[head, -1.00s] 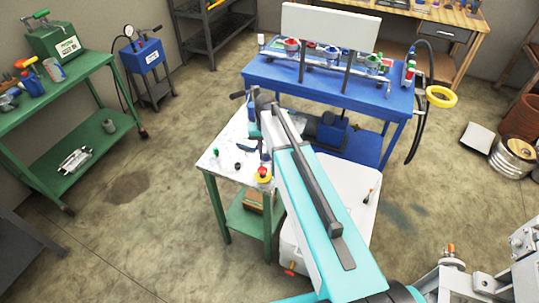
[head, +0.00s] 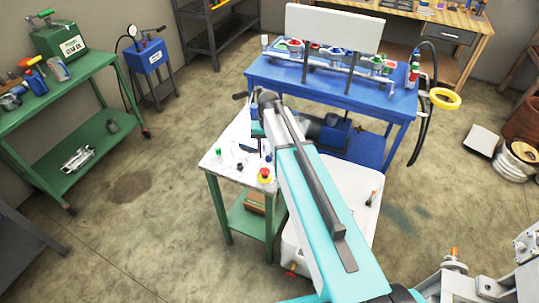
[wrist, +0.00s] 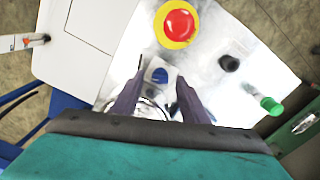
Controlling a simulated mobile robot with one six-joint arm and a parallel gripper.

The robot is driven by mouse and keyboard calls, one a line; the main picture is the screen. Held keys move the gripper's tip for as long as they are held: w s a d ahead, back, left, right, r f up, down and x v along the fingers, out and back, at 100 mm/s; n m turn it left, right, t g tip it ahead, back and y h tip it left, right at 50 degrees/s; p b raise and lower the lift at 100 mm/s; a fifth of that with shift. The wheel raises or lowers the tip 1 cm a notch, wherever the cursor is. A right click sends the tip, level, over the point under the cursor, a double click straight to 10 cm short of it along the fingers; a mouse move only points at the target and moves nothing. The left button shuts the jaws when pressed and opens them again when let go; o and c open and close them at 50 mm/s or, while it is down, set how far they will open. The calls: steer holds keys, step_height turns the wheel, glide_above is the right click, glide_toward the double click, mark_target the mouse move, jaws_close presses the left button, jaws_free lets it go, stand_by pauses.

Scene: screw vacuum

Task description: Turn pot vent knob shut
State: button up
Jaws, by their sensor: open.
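My gripper (wrist: 160,78) is open over the white table top, its two dark fingers pointing away from the wrist. A small white piece with a round blue top (wrist: 160,75) shows between the fingertips. I cannot tell whether the fingers touch it. A black knob (wrist: 229,63) stands to the right, apart from the fingers; it also shows in the head view (head: 239,167). A green-capped piece (wrist: 268,104) lies farther right. I cannot tell for certain which is the pot vent knob. In the head view my arm hides part of the table top.
A red button on a yellow base (wrist: 178,24) stands close beyond the fingertips. The small green-legged table (head: 212,166) adjoins a white box (head: 362,215) and a blue bench (head: 398,101) with a manifold. Open floor lies to the left.

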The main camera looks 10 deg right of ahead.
mark_target(269, 157)
step_height(269, 157, up, 13)
steer(key=b, duration=0.3)
steer(key=shift+f, duration=0.15)
stand_by(0.5)
